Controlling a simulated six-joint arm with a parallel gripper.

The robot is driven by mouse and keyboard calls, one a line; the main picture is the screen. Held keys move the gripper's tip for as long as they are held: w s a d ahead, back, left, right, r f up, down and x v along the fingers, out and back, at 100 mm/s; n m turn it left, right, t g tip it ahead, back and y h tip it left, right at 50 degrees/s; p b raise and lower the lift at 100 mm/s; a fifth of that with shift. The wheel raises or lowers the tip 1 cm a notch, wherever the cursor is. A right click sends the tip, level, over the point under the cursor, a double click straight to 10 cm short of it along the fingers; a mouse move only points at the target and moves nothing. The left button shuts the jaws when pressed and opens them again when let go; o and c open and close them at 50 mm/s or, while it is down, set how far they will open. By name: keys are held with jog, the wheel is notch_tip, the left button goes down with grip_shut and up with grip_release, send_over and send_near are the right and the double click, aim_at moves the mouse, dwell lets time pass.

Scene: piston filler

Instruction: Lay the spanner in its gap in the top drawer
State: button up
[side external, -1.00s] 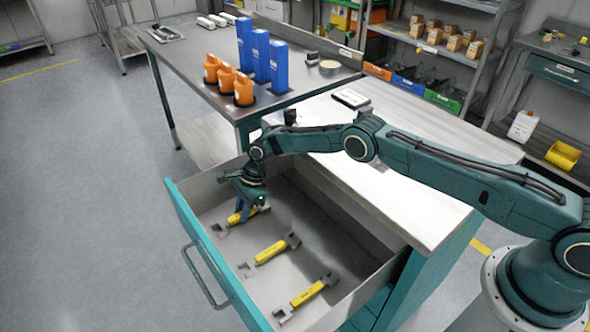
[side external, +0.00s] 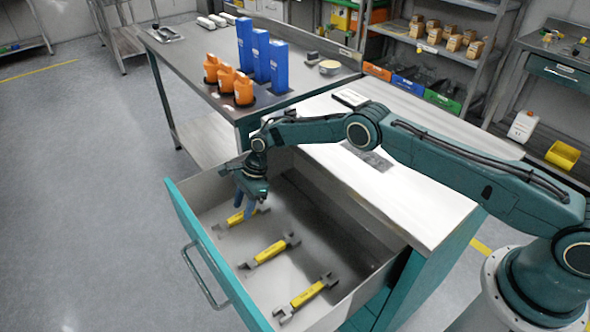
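Three spanners with yellow handles and grey jaws lie in a row, roughly parallel and apart, on the floor of the open top drawer (side external: 345,268). They are the far spanner (side external: 236,218), the middle spanner (side external: 269,251) and the near spanner (side external: 305,296). My gripper (side external: 243,211) points down just above the far spanner. Its blue fingers look parted, with nothing lifted between them. They hide a little of that spanner's handle.
The drawer's teal front with its handle (side external: 205,280) faces left. The white worktop (side external: 400,200) lies right of the drawer. Blue and orange containers (side external: 262,58) stand on the bench behind. The drawer's right side has bare floor.

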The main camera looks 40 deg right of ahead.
jog(key=v, duration=1)
jog(key=shift+f, duration=0.1)
dwell(0.3)
jog(key=s+d+r+n+t, duration=0.1)
jog(key=s+d+r+n, duration=0.1)
jog(key=r, duration=0.6)
jog(key=s+d+r+n+t, duration=0.1)
jog(key=d+r+n, duration=0.1)
jog(key=r, duration=0.6)
jog(key=s+d+r+n+t+h, duration=0.1)
jog(key=s+d+r+n, duration=0.15)
jog(key=s+r, duration=0.35)
jog(key=s+d+r+n+h, duration=0.1)
jog(key=s+d+r+n, duration=0.2)
jog(key=r, duration=0.5)
jog(key=s+d+r+n+t+h, duration=0.1)
jog(key=s+d+r+n, duration=0.15)
jog(key=s, duration=0.65)
jog(key=s+d+r+n+t, duration=0.1)
jog(key=s+d+r+n, duration=0.15)
jog(key=s, duration=0.65)
jog(key=s+d+f+n, duration=0.1)
jog(key=s, duration=0.6)
jog(key=s+d+f+n+h, duration=0.1)
jog(key=s+d+f+n, duration=0.1)
jog(key=s, duration=0.5)
jog(key=shift+d+t, duration=0.2)
jog(key=shift+t, duration=0.1)
